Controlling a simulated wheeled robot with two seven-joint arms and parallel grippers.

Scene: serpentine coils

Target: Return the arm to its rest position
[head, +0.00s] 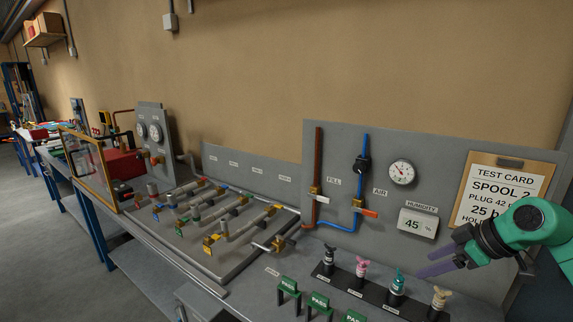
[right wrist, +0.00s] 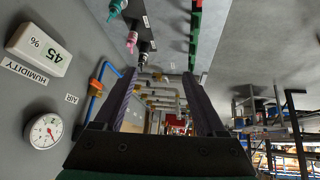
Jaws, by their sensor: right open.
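My right arm, green, comes in from the right edge in the head view. Its gripper (head: 445,259) is open and empty, with two dark purple fingers pointing left. It is above the bench, in front of the grey panel and just below the test card (head: 503,190). In the right wrist view the two fingers (right wrist: 165,100) are spread apart with nothing between them. My left gripper is not in view.
Near the gripper stand a row of coloured plugs (head: 397,283) and green PASS stands (head: 319,303). The panel (head: 440,160) carries a gauge (head: 401,173), pipes and a humidity display (head: 417,224). Serpentine coils (head: 225,205) lie in a tray further left.

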